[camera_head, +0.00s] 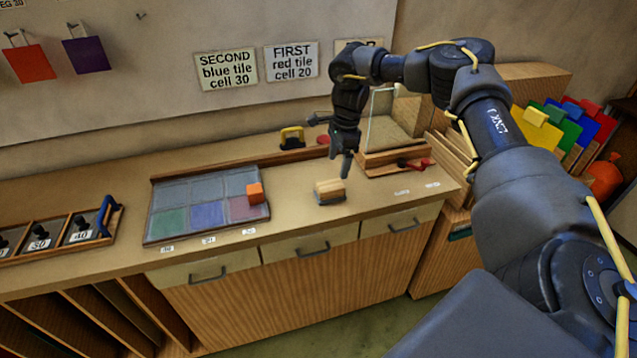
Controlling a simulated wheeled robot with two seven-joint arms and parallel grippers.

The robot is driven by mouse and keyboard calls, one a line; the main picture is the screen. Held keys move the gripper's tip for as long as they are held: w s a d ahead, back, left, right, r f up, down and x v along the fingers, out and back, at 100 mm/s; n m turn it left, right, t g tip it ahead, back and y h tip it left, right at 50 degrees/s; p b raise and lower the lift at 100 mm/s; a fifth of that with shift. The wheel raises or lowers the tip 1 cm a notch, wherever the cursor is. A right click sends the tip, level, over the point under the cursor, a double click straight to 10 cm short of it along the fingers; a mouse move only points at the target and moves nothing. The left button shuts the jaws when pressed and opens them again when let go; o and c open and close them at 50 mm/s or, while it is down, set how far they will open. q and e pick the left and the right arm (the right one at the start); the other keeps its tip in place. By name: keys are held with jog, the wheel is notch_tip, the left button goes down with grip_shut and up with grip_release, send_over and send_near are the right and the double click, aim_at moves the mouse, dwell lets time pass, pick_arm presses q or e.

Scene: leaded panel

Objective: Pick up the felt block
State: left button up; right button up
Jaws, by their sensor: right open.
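The felt block (330,191) looks like a small block with a tan wooden top and a paler, greyish lower part. It sits on the worktop (290,222), right of the leaded panel (185,222). My right gripper (341,167) is open and empty, pointing down just above and slightly behind the block. A gap seems to lie between fingertips and block, though its depth is hard to judge. My left gripper is not in view.
An orange cube (255,193) stands on the panel's right edge. A wooden stand (385,160) with a red-handled tool (414,163) is behind right. A tray with numbered slots (60,236) lies left.

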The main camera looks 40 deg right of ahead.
jog(key=shift+w+d, duration=0.15)
jog(key=shift+w, duration=0.45)
jog(key=p, duration=0.1)
send_over(331, 184)
jog(key=f, duration=0.4)
jog(key=shift+s+d+f, duration=0.1)
jog(key=shift+s+d, duration=0.1)
jog(key=shift+s, duration=0.05)
jog(key=shift+w+f, duration=0.1)
jog(key=shift+f, duration=0.3)
jog(key=shift+f+p, duration=0.3)
jog(key=shift+p, duration=0.25)
jog(key=f, duration=0.1)
jog(key=f+p, duration=0.1)
jog(key=f, duration=0.1)
jog(key=shift+w+a+f, duration=0.15)
jog(key=shift+a+f, duration=0.15)
jog(key=shift+f, duration=0.4)
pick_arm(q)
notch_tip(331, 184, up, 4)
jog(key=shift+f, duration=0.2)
